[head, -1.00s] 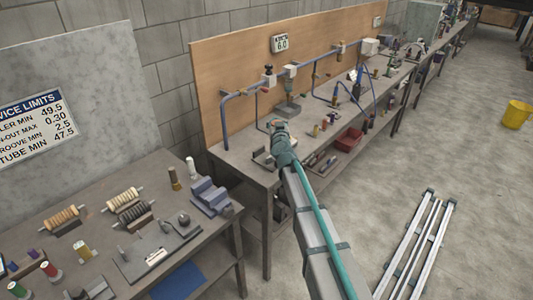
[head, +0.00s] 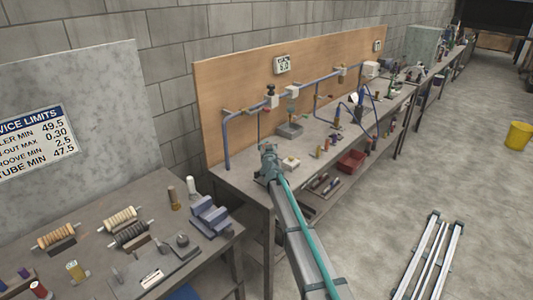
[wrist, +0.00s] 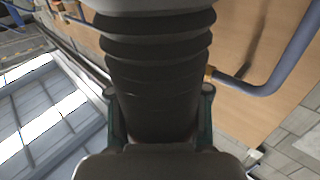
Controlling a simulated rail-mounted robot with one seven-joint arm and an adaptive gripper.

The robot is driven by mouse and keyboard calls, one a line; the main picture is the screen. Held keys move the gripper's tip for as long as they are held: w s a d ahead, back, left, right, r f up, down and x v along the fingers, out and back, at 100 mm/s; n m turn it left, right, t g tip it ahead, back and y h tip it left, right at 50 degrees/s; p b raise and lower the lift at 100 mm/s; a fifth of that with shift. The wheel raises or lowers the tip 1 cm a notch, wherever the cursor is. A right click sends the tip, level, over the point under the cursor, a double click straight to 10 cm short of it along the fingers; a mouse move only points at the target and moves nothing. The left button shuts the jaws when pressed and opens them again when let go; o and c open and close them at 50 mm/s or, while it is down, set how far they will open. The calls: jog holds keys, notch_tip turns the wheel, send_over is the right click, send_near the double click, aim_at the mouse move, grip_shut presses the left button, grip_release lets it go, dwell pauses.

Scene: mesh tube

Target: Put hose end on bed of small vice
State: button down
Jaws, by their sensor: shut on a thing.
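My gripper (head: 268,152) is at the near left part of the bench with the wooden back board. In the wrist view its two teal fingers (wrist: 158,100) stand either side of a dark ribbed piece that looks like the hose end (wrist: 155,50), and they are shut on it. The hose end is too small to make out in the head view. A grey vice-like block (head: 289,130) stands on the bench just beyond and right of my gripper; I cannot tell for sure that it is the small vice. The hose end's tip is out of the wrist view.
A pale block (head: 291,163) lies right of the gripper. A red bin (head: 351,161) is farther right. The near left bench holds spools (head: 120,219) and a blue-grey stepped block (head: 209,216).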

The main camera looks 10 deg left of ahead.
jog(key=f, duration=0.3)
jog(key=shift+w+a+f+b, duration=0.15)
jog(key=shift+w+f+b, duration=0.1)
jog(key=shift+f+b, duration=0.15)
jog(key=shift+f, duration=0.1)
jog(key=c, duration=0.5)
grip_release()
jog(key=shift+s+r, duration=0.1)
jog(key=shift+r, duration=0.1)
jog(key=b+v, duration=0.2)
jog(key=v, duration=1)
